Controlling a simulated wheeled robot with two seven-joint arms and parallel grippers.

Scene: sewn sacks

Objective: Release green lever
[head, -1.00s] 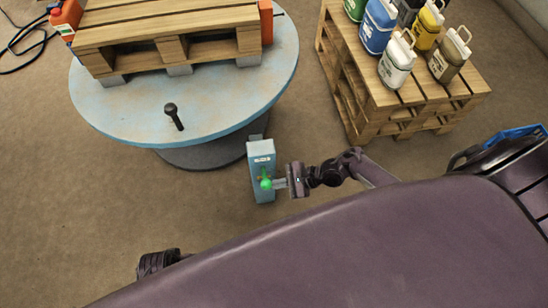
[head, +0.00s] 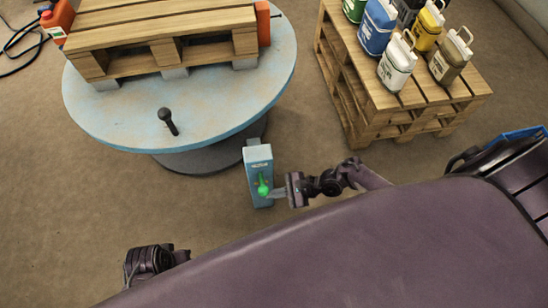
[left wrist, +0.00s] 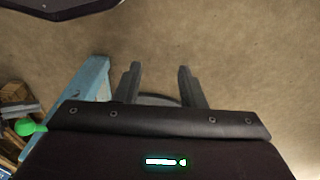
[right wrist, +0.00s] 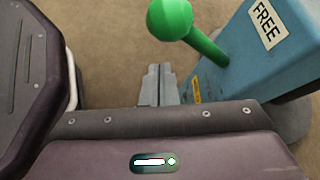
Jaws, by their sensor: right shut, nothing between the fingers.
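The green lever (head: 263,190) has a round knob and sticks out of a narrow blue post (head: 258,158) beside the round table. In the right wrist view the lever (right wrist: 172,18) is just beyond my fingertips, and the post (right wrist: 240,55) carries a "FREE" label. My right gripper (head: 274,193) is shut and empty, close beside the knob; I cannot tell whether it touches. Its closed fingers (right wrist: 156,85) show in its wrist view. My left gripper (left wrist: 158,88) is open and empty over bare floor, with a green knob (left wrist: 29,127) at its view's left edge.
A round blue table (head: 110,115) bears a wooden pallet (head: 165,20) and a dark peg (head: 168,121). A second pallet stack (head: 385,110) at right holds several canisters (head: 394,65). The floor left of the post is clear.

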